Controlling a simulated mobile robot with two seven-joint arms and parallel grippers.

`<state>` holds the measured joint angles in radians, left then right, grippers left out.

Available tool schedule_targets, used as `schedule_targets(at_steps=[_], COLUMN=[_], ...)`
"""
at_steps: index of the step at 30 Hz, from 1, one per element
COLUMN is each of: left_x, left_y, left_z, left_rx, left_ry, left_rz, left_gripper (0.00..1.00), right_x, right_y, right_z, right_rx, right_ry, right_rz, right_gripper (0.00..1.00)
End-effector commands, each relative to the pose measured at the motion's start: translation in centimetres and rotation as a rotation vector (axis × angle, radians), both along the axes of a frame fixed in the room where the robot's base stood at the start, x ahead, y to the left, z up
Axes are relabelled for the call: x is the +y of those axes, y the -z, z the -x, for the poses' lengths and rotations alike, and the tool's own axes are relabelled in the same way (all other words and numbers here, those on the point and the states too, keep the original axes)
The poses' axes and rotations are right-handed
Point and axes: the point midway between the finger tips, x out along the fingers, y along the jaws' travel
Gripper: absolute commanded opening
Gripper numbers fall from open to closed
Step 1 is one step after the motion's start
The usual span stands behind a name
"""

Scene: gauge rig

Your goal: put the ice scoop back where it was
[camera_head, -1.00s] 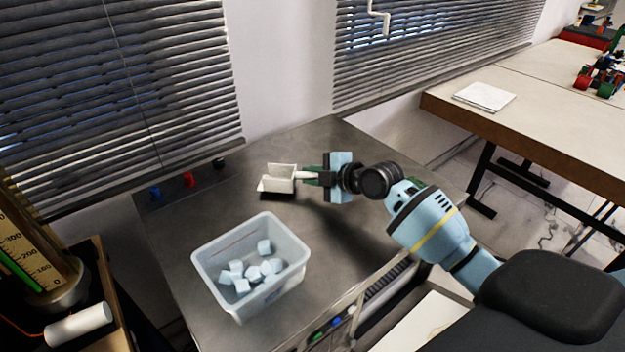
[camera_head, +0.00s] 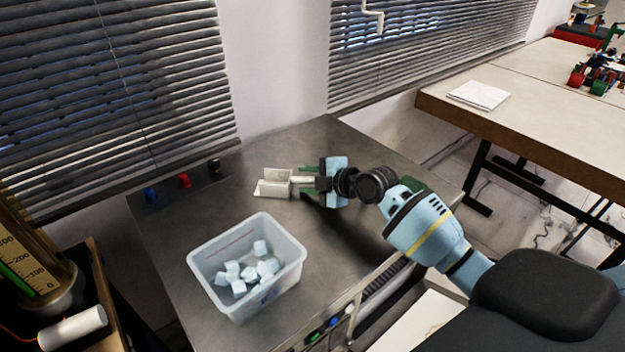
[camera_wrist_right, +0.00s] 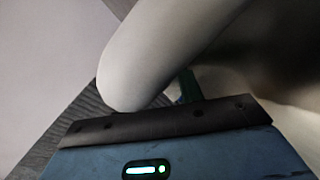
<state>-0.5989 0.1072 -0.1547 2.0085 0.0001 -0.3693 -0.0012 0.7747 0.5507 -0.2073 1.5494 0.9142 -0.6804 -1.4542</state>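The pale ice scoop (camera_head: 276,184) is at the back middle of the steel counter, its open end to the left, low over or on the top; I cannot tell whether it touches. My right gripper (camera_head: 309,181) is at the scoop's handle, with green fingers on either side of it. Whether the fingers press on the handle is too small to tell. In the right wrist view a large pale rounded part (camera_wrist_right: 150,62), likely the scoop's handle, crosses close to the camera, with a bit of green finger (camera_wrist_right: 187,87) behind it. My left gripper is not in view.
A clear bin (camera_head: 206,292) of ice cubes (camera_head: 238,272) stands at the counter's front left. Blue, red and black knobs (camera_head: 183,181) line the back left edge. A gauge (camera_head: 30,265) stands at far left. A wooden table (camera_head: 530,105) is at right. Counter between scoop and bin is clear.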

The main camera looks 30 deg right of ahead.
Motion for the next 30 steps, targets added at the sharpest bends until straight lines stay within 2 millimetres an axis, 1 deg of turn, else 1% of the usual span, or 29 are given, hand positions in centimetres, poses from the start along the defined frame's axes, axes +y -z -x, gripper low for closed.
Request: schedule_targets(at_steps=[3,8,18,21,25,30], left_x=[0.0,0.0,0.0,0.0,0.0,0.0], left_y=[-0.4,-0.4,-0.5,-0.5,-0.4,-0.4], left_z=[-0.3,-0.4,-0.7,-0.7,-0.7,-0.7], left_rx=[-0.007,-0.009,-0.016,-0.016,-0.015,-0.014], left_ry=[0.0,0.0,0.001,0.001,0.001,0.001], left_rz=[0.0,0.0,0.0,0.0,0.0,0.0], left_gripper=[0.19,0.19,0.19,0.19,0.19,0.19], right_x=[0.0,-0.9,-3.0,-3.5,-3.9,-4.1], right_y=[-0.3,-1.0,-3.5,-4.1,-4.7,-5.0], right_z=[0.2,2.0,7.5,8.7,9.7,10.2], right_rx=[0.004,0.003,0.005,0.004,0.003,0.003], right_ry=[-0.001,-0.001,-0.002,-0.001,0.0,-0.001], right_rz=[0.0,0.003,0.005,0.004,0.002,0.0], right_gripper=[0.38,0.38,0.38,0.38,0.38,0.38])
